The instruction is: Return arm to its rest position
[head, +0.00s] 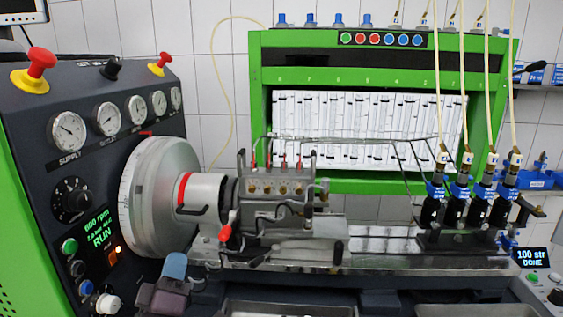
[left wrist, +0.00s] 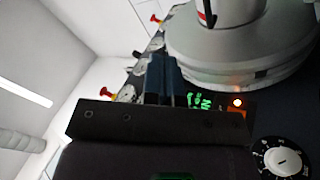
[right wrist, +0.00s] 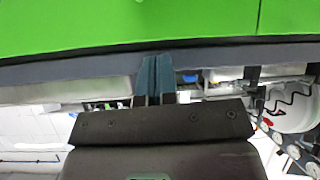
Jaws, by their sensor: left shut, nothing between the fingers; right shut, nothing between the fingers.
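My left gripper (head: 175,265) shows at the bottom of the head view, in front of the test bench and below the large silver flywheel (head: 158,197). Its blue fingertips are together with nothing between them. In the left wrist view the shut fingers (left wrist: 162,75) point up toward the dark control panel and the flywheel. My right gripper is outside the head view. In the right wrist view its blue fingers (right wrist: 155,78) are together and empty, pointing toward a grey edge below a green panel (right wrist: 150,22).
The dark control panel (head: 95,190) with gauges, knobs and a "RUN" display stands at left. The pump (head: 275,205) sits on the bench rail, with several black injectors (head: 455,205) at right. A green frame (head: 255,110) holds glass tubes. Metal trays (head: 290,308) lie along the bottom.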

